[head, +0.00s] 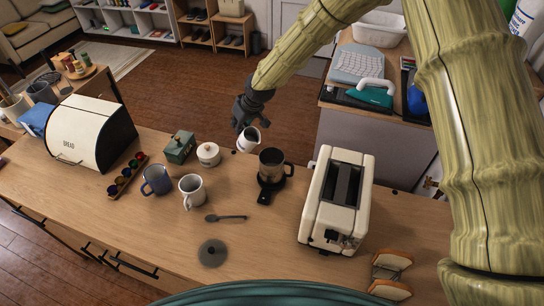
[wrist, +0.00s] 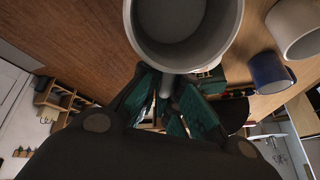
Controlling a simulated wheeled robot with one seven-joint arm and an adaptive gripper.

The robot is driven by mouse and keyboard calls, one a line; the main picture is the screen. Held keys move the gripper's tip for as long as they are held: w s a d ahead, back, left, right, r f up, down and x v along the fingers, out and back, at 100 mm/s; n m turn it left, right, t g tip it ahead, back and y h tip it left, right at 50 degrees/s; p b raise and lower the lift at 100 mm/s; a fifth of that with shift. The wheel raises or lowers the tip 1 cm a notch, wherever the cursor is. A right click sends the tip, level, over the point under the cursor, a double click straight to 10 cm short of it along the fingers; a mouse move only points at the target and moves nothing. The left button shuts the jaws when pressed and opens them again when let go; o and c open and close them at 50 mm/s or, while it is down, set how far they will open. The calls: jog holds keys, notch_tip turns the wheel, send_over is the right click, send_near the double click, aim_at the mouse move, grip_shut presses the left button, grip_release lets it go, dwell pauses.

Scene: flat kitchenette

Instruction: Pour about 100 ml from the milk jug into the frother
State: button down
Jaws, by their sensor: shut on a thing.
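The milk jug (head: 246,143) is small and white, near the counter's far edge in the head view. In the wrist view the jug (wrist: 231,35) is large at the top, its wide mouth facing the camera; I cannot tell any milk level inside. My gripper (head: 248,119) is shut on the jug's handle side, and its dark green fingers (wrist: 170,98) close around the handle in the wrist view. The frother (head: 271,159), a dark cup on a black base, stands upright and open just right of and nearer than the jug. I see no stream between them.
A cream toaster (head: 314,205) stands right of the frother. A white mug (head: 192,190), blue mug (head: 157,181), lidded white pot (head: 208,154) and green box (head: 180,147) stand left. A spoon (head: 226,218) and dark round lid (head: 212,253) lie in front.

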notch_tip(320, 180, down, 5)
jog(key=w+a+g+h, duration=0.2)
jog(key=a+g+h, duration=0.1)
jog(key=shift+w+r+g+h+b, duration=0.2)
jog(key=shift+w+g+h+b, duration=0.1)
jog(key=shift+w+h+b, duration=0.1)
dwell(0.3)
